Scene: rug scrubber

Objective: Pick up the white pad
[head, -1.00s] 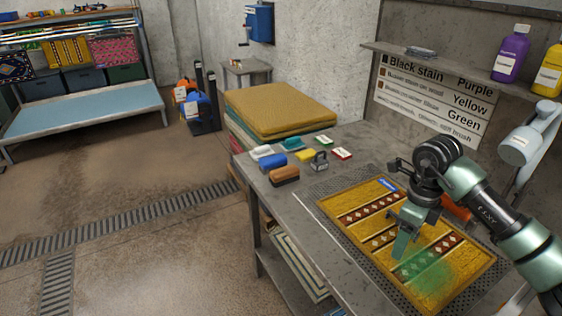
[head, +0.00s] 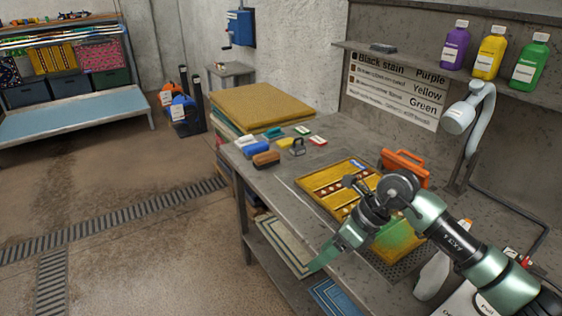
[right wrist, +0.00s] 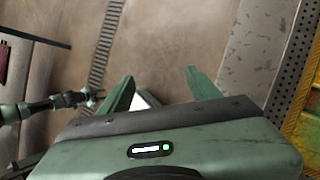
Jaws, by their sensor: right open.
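A small white pad (head: 246,140) lies at the far left corner of the metal table, beside a blue block. My right gripper (head: 322,260) hangs at the table's front edge, well to the right of and nearer than the pad. In the right wrist view my right gripper (right wrist: 160,85) is open and empty, with the floor below it. The pad is not identifiable in that view. Part of my left arm and its gripper (right wrist: 88,97) shows small at the left of the right wrist view; its jaws are too small to tell.
Blue (head: 257,147), brown (head: 266,159) and several other small tools lie near the pad. A patterned yellow rug (head: 320,183) with a green patch lies under my right arm. An orange case (head: 404,166) stands behind it. Bottles (head: 492,52) line the shelf.

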